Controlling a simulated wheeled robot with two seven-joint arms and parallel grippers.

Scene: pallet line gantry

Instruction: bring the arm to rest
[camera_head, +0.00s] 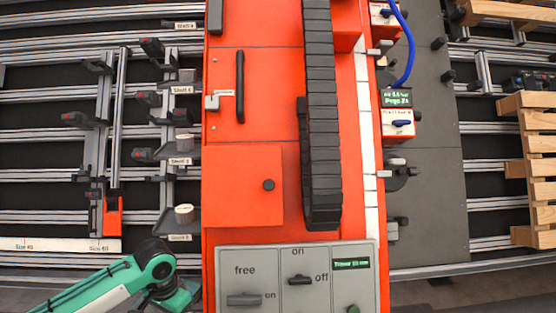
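My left arm (110,284), white and teal with a dark joint, comes in from the lower left corner. It bends at the joint (155,263) and turns down past the bottom edge, just left of the grey control panel (260,258). A small gap seems to lie between the arm and the panel; whether they touch in depth I cannot tell. The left gripper does not show. No part of my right arm or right gripper is in view.
The orange gantry body (243,170) fills the middle, with a black handle (240,87) and a black cable chain (322,130). The panel has several knobs. Rails and small shelves (180,160) stand at left. Wooden pallets (538,165) and a blue cable (407,50) are at right.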

